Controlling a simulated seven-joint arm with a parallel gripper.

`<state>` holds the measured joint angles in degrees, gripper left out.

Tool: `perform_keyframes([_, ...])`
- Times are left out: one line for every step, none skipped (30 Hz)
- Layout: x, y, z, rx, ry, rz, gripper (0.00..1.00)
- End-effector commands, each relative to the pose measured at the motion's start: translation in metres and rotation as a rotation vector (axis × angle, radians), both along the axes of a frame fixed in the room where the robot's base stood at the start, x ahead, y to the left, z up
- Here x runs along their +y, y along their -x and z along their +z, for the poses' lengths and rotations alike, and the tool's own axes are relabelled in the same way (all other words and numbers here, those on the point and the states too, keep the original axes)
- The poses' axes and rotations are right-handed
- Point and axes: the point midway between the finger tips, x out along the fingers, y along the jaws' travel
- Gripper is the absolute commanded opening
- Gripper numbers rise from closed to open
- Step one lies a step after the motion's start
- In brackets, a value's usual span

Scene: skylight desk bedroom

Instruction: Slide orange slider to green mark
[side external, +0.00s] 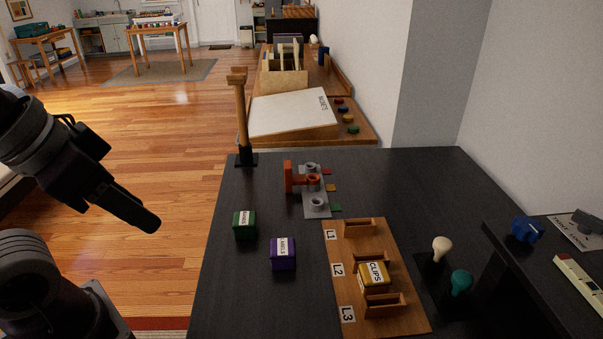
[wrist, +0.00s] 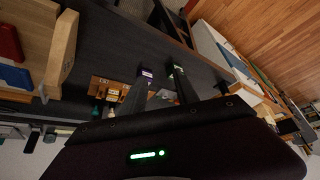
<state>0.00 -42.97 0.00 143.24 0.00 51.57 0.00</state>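The orange slider (side external: 289,177) sits on a grey track (side external: 316,212) on the black desk, in the side external view. Its upright plate is at the track's left, and an arm reaches across the track's middle. A green mark (side external: 336,208) lies beside the track's near end. A yellow mark (side external: 331,188) and a red mark (side external: 328,172) lie farther back. The slider is around the red and yellow marks, apart from the green one. My gripper (side external: 150,221) is left of the desk, well away from the slider. In the wrist view its fingers (wrist: 160,76) are apart with nothing held.
A green box (side external: 244,225) and a purple box (side external: 283,254) stand on the desk's near left. A wooden rack (side external: 412,318) holds a yellow box (side external: 373,276). A tall wooden post (side external: 241,120) stands at the far left corner. The desk right of the marks is clear.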

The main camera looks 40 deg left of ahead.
Motion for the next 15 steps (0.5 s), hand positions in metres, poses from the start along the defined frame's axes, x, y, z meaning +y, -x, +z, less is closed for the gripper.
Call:
perform_keyframes([0.0, 0.0, 0.0, 0.0, 0.0, 0.0, 0.36])
perform_keyframes([0.0, 0.0, 0.0, 0.0, 0.0, 0.0, 0.36])
perform_keyframes([0.0, 0.0, 0.0, 0.0, 0.0, 0.0, 0.36])
perform_keyframes([0.0, 0.0, 0.0, 0.0, 0.0, 0.0, 0.36])
perform_keyframes([0.0, 0.0, 0.0, 0.0, 0.0, 0.0, 0.36])
perform_keyframes([0.0, 0.0, 0.0, 0.0, 0.0, 0.0, 0.38])
perform_keyframes([0.0, -0.001, 0.001, 0.001, 0.002, 0.004, 0.38])
perform_keyframes([0.001, -0.005, 0.003, 0.004, 0.007, 0.011, 0.38])
perform_keyframes([0.002, -0.014, 0.008, 0.013, 0.017, 0.03, 0.38])
perform_keyframes([0.003, -0.025, 0.013, 0.023, 0.03, 0.056, 0.38])
perform_keyframes([0.005, -0.04, 0.019, 0.035, 0.045, 0.088, 0.38])
perform_keyframes([0.009, -0.065, 0.026, 0.053, 0.067, 0.144, 0.38])
perform_keyframes([0.012, -0.087, 0.03, 0.067, 0.082, 0.193, 0.38])
perform_keyframes([0.016, -0.11, 0.032, 0.08, 0.094, 0.245, 0.38])
perform_keyframes([0.021, -0.141, 0.031, 0.096, 0.106, 0.316, 0.38])
